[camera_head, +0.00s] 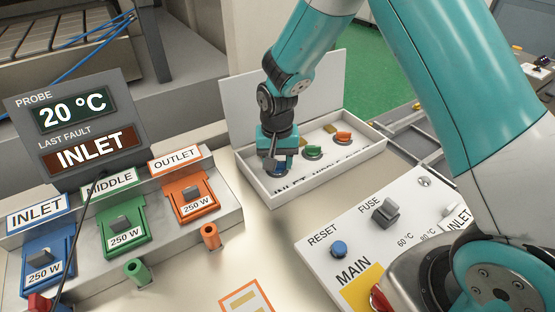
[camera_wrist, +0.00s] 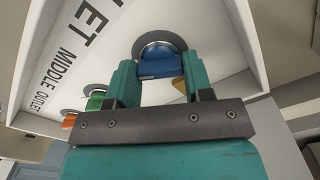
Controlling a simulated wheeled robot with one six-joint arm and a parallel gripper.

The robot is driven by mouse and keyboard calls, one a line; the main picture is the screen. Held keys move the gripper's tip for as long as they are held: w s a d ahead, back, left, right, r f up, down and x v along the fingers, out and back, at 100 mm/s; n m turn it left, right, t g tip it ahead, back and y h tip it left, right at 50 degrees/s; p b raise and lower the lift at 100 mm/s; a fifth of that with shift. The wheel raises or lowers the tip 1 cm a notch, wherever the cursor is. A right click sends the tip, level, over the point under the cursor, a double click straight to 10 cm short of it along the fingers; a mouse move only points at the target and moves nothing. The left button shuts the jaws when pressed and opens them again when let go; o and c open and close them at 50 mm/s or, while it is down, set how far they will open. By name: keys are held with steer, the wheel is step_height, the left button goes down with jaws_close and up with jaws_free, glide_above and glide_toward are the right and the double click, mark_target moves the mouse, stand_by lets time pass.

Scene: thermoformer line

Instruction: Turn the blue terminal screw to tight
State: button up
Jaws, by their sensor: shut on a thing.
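The blue terminal screw (camera_wrist: 160,62) sits in a round metal seat in the white terminal box, at the INLET end of the label. My gripper (camera_wrist: 155,85) is shut on its blue head, one teal finger on each side. In the head view my gripper (camera_head: 277,165) points straight down into the box and mostly hides the blue screw. The green screw (camera_wrist: 94,102) and the orange screw (camera_wrist: 69,121) stand in the same row, apart from my gripper. They also show in the head view, green (camera_head: 313,150) and orange (camera_head: 343,137).
The white box (camera_head: 345,168) has low walls and a raised lid (camera_head: 234,100) behind. The probe display (camera_head: 73,123) reads 20 °C, last fault INLET. Heater blocks stand at left, and the main panel (camera_head: 318,238) with fuse and reset is at front right.

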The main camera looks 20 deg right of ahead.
steer(key=o, duration=0.9)
steer(key=shift+r, duration=0.1)
step_height(320, 180, up, 17)
steer(key=b, duration=0.2)
steer(key=shift+r+b, duration=0.15)
steer(key=shift+b, duration=0.2)
steer(key=s+a+n+y, duration=0.1)
steer(key=s+n, duration=0.2)
steer(key=s, duration=0.5)
steer(key=s+a+r+n+y, duration=0.1)
steer(key=s+n, duration=0.3)
steer(key=s, duration=0.4)
steer(key=s+a+r+n+y, duration=0.1)
steer(key=s+n, duration=0.3)
steer(key=s, duration=0.5)
steer(key=shift+s+a+y, duration=0.1)
steer(key=shift+a+y, duration=0.5)
steer(key=shift+a, duration=0.2)
